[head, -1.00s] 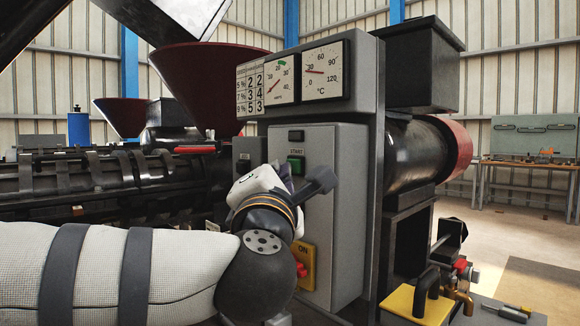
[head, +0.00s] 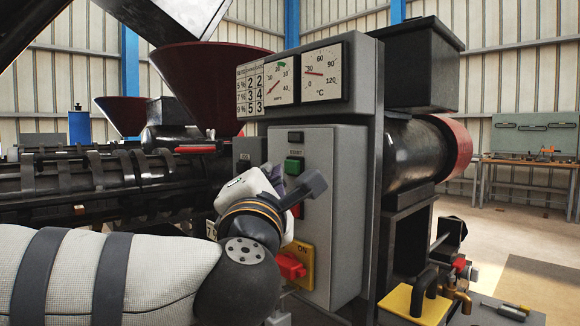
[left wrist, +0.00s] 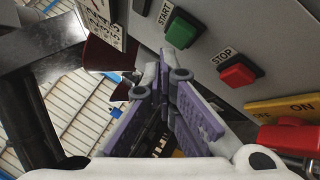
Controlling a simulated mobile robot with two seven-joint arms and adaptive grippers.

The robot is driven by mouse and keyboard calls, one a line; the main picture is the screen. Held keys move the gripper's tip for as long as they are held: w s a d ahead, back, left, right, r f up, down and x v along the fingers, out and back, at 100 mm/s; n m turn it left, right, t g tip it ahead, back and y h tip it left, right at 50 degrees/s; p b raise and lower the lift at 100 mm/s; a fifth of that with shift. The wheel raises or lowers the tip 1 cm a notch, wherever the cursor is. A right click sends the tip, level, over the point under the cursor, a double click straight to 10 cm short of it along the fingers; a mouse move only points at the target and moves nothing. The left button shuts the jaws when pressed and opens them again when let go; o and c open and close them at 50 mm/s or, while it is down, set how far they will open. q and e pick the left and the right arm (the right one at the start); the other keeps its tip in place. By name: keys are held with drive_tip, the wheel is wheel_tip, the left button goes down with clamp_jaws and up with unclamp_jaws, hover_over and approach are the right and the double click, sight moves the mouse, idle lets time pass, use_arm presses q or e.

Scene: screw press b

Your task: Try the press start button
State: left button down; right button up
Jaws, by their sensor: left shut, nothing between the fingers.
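The green START button (head: 294,166) sits high on the grey panel box of the press, under a small dark display. In the left wrist view the green START button (left wrist: 181,29) is above and right of my fingertips, apart from them in the picture. The red STOP button (left wrist: 237,71) is to its lower right; in the head view my arm partly covers it. My left gripper (left wrist: 168,68) has purple finger pads and is shut and empty. In the head view my left gripper (head: 275,176) is in front of the panel, just left of and below START, partly hidden by its wrist. My right gripper is not in view.
A yellow plate with a red ON/OFF switch (head: 291,266) sits low on the panel. Gauges (head: 321,73) are above. A dark hopper (head: 205,85) and the barrel stand left. A yellow block with black handles (head: 415,303) is at lower right.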

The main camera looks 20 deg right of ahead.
use_arm(q)
drive_tip(key=shift+a, duration=0.1)
drive_tip(key=a, duration=0.1)
drive_tip(key=s+a+p, duration=0.1)
drive_tip(key=a, duration=0.2)
drive_tip(key=shift+s+a, duration=0.25)
drive_tip(key=shift+s, duration=0.1)
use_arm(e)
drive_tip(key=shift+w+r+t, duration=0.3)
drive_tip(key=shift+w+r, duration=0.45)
